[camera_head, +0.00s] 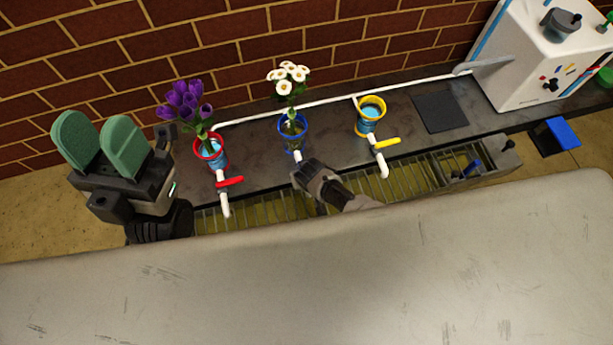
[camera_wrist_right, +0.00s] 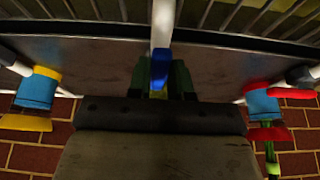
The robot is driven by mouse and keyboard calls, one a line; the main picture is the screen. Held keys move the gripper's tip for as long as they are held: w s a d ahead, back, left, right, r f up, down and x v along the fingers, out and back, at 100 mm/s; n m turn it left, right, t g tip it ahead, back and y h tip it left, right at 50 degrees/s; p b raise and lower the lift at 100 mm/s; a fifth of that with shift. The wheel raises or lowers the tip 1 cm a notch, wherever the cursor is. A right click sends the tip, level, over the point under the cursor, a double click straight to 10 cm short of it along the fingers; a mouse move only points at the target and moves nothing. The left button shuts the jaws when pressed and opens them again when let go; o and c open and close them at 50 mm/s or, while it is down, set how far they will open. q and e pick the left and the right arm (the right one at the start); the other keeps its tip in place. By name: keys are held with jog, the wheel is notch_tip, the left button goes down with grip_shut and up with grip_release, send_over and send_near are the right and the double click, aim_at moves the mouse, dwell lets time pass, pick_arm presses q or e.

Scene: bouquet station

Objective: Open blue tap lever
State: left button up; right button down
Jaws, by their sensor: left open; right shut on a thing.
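The blue tap lever (camera_wrist_right: 160,68) shows in the right wrist view on a white spout (camera_wrist_right: 163,22), between the dark green fingers of my right gripper (camera_wrist_right: 160,80). My right gripper (camera_head: 308,170) is shut on it and hides the lever in the head view. The blue-rimmed vase (camera_head: 293,131) behind it holds white daisies (camera_head: 289,76). My left gripper (camera_head: 97,136) is open and empty, raised at the left with its green pads apart, left of the red tap.
A red-rimmed vase with purple flowers (camera_head: 184,100) stands behind the red tap lever (camera_head: 230,181). A yellow-rimmed vase (camera_head: 371,110) without flowers stands behind the yellow lever (camera_head: 386,143). A slatted drain (camera_head: 405,175) runs under the spouts. A white machine (camera_head: 530,50) stands at the right.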

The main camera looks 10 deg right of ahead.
jog(key=shift+a, duration=0.1)
jog(key=c, duration=1)
grip_release()
